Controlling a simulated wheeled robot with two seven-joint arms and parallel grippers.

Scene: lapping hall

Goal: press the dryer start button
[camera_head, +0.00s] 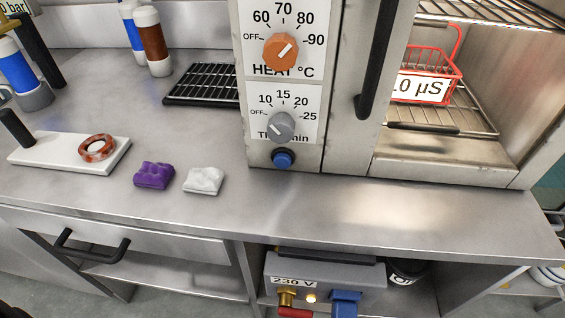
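The dryer's control panel (258,140) stands at the back middle of the steel bench. A round blue button (283,159) sits at the bottom of the panel, below the grey timer knob (281,127). The button is unobstructed, with nothing touching it. Above is an orange heat knob (281,51) marked in °C. The dryer door with its black bar handle (376,60) shows right of the panel, and the lit chamber to its right is visible inside. Neither of my grippers can be made out in the head view.
A red wire basket (455,78) labelled in µS sits on a rack in the chamber. A purple cloth (154,175) and a white cloth (203,181) lie on the bench. A black grid mat (203,84) lies left of the panel. The bench front (330,205) is clear.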

